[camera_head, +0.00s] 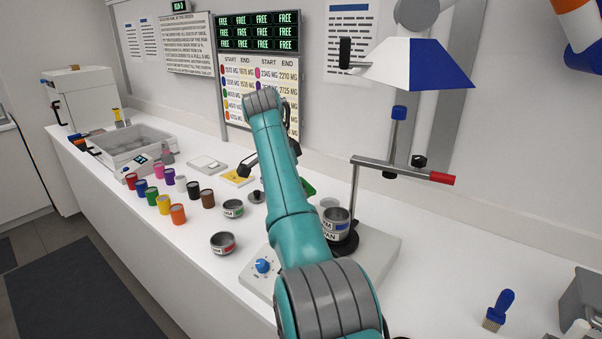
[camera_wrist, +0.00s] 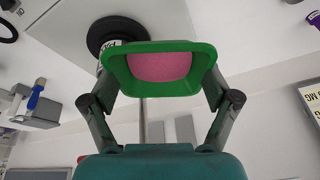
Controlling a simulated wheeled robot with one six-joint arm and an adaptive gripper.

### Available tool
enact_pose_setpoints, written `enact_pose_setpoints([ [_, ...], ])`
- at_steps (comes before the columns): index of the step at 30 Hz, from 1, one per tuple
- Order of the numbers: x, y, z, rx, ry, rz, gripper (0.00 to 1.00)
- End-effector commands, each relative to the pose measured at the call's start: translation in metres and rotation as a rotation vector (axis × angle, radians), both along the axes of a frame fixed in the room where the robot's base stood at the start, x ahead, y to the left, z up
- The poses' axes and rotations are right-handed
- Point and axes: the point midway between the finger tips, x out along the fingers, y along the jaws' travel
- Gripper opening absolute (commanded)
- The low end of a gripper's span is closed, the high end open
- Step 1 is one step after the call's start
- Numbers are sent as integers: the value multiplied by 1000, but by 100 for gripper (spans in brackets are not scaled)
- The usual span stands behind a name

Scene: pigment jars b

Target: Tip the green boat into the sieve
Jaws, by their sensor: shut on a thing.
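The green boat (camera_wrist: 160,90) is a shallow tray with pink powder (camera_wrist: 160,66) in it. My gripper (camera_wrist: 160,76) is shut on it, one finger at each end. In the head view only a green edge of the boat (camera_head: 309,187) shows past my arm, behind and left of the sieve. The sieve (camera_head: 337,214) is a metal cup with a blue label, stacked on a pan (camera_head: 334,237) on the shaker (camera_head: 376,262). In the wrist view the boat hides most of this stack, with part of the pan label (camera_wrist: 107,48) showing beside it.
A clamp stand with a red-ended bar (camera_head: 400,170) rises by the stack. Two loose sieves, green-labelled (camera_head: 233,209) and red-labelled (camera_head: 223,243), stand left of my arm. Several coloured jars (camera_head: 178,214) stand farther left.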

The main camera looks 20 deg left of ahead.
Motion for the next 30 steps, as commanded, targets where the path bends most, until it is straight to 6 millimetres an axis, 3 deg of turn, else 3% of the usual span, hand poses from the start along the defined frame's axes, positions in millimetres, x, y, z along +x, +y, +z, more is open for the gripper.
enact_pose_setpoints([
  [17, -1, 1, 1, 0, 0, 0, 61],
  [30, 0, -8, -16, 77, 3, -1, 61],
])
